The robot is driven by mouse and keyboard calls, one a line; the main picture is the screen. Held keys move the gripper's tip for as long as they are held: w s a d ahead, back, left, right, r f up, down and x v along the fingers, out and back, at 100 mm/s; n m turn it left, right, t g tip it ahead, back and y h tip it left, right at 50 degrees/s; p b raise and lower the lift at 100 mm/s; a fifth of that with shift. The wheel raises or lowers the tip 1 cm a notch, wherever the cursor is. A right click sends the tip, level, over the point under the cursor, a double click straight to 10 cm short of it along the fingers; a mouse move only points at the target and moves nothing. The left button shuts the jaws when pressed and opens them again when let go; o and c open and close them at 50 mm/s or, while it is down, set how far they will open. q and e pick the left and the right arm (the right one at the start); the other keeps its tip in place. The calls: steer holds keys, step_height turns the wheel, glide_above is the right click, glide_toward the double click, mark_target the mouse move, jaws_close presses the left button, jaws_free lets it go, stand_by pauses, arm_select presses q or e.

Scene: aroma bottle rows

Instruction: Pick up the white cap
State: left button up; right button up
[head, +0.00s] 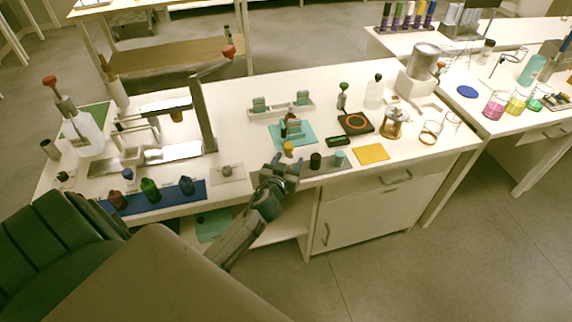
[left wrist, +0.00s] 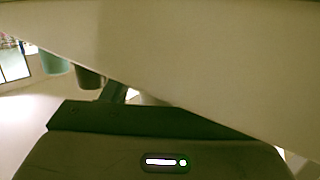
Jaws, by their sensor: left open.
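I cannot make out a white cap for certain. A grey mat (head: 327,168) near the table's front edge bears a black cap (head: 315,160) and a teal cap (head: 339,158). My left gripper (head: 287,161) is open at the left end of this mat, left of the black cap, and hides what lies there. In the left wrist view the teal cap (left wrist: 54,63) and the dark cap (left wrist: 88,79) show at upper left; a small pale patch beside a finger is too unclear to name. My right gripper is not in view.
An amber item (head: 289,149) stands just behind the left gripper. A blue mat (head: 170,197) with several dark bottles lies to the left, and a small pale mat (head: 228,174) bears a grey item. A yellow square (head: 371,153) lies to the right.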

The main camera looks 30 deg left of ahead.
arm_select(q)
steer(key=c, duration=1)
